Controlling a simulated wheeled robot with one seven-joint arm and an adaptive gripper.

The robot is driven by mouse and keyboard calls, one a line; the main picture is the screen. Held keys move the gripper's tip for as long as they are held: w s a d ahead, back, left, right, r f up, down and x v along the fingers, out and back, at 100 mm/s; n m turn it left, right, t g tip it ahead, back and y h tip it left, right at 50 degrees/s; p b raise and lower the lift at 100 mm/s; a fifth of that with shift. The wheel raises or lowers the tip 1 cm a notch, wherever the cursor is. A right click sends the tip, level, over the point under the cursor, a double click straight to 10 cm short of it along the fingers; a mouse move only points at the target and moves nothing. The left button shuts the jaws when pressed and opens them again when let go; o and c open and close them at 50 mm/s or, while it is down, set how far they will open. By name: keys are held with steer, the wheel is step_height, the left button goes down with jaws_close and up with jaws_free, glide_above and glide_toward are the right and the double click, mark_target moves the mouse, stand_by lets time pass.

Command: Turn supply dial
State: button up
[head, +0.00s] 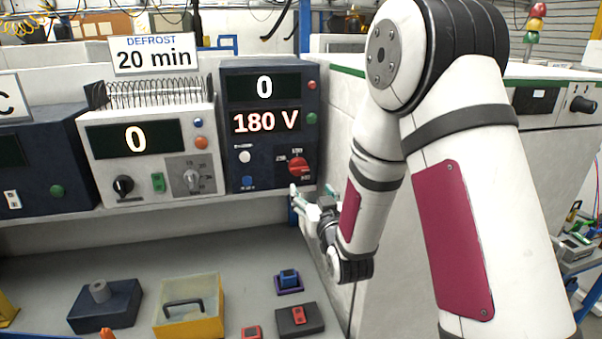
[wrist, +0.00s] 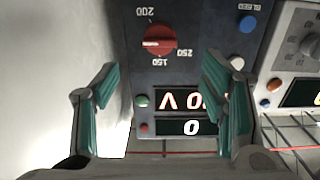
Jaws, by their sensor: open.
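The supply dial (head: 298,166) is a red round knob low on the right of the dark blue power supply (head: 235,142). Its displays read 0 and 180 V. In the wrist view, which shows the panel upside down, the dial (wrist: 159,40) has a pale mark towards its left side and scale numbers 150 and 200 around it. My gripper (head: 306,196) is just below and right of the panel in the head view. In the wrist view my gripper (wrist: 160,80) has its green-padded fingers wide apart and empty. The dial lies beyond the gap between the fingertips, apparently untouched.
A white unit (head: 150,190) reading 0 stands left of the supply, with a wire rack and a "DEFROST 20 min" sign (head: 153,56) above. A blue button (wrist: 247,24) and a white button (wrist: 237,63) lie near the dial. Several boxes stand on the grey bench (head: 245,260) below.

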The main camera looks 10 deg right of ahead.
mark_target(300, 172)
steer(key=w, duration=1.2)
steer(key=shift+w, duration=0.1)
steer(key=c, duration=1.2)
